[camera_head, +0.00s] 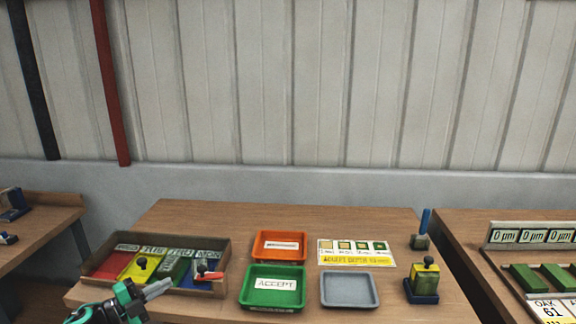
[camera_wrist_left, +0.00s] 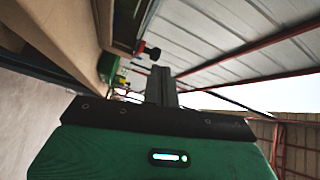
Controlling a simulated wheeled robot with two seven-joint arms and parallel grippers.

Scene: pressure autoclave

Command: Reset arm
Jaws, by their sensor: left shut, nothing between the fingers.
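My left gripper (camera_head: 158,289) comes in at the bottom left of the head view, in front of the divided wooden box. Its fingers are shut with nothing between them. In the left wrist view the shut fingers (camera_wrist_left: 161,86) point away from the green gripper body, clear of any object. My right gripper does not show in either view.
The divided wooden box (camera_head: 108,288) holds coloured compartments. An orange tray (camera_head: 280,233), a green ACCEPT tray (camera_head: 274,303), a grey tray (camera_head: 350,290), a printed card (camera_head: 357,252) and a yellow-topped block (camera_head: 425,278) are on the table (camera_head: 330,222).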

